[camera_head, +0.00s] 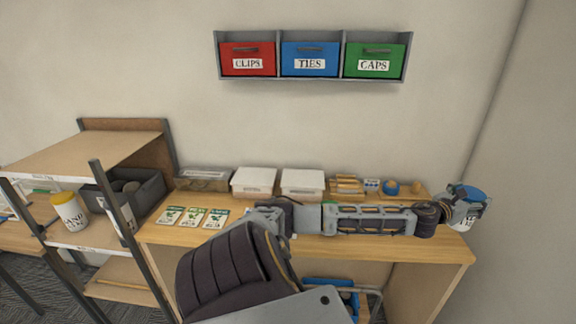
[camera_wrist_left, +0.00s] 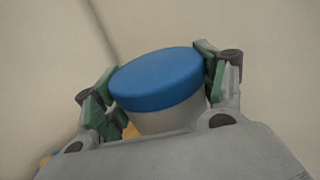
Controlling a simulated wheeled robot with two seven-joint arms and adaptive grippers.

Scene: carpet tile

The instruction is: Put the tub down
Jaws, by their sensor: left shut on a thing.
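The tub (camera_head: 464,224) is white with dark lettering and a blue lid, at the far right end of the wooden bench in the head view. My left gripper (camera_head: 466,204) is shut on it, with its arm stretched along the bench from the left. In the left wrist view the tub (camera_wrist_left: 170,121) sits upright or slightly tilted between the green-padded fingers, its blue lid facing the camera. Its base is hidden there. I cannot tell whether the base touches the bench. My right gripper is not in view.
The bench (camera_head: 440,250) holds two white boxes (camera_head: 255,182), seed packets (camera_head: 193,217) and small items at the back. A yellow-lidded tub (camera_head: 68,212) and a grey bin (camera_head: 150,190) stand on the left shelf. Red, blue and green bins (camera_head: 310,59) hang on the wall.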

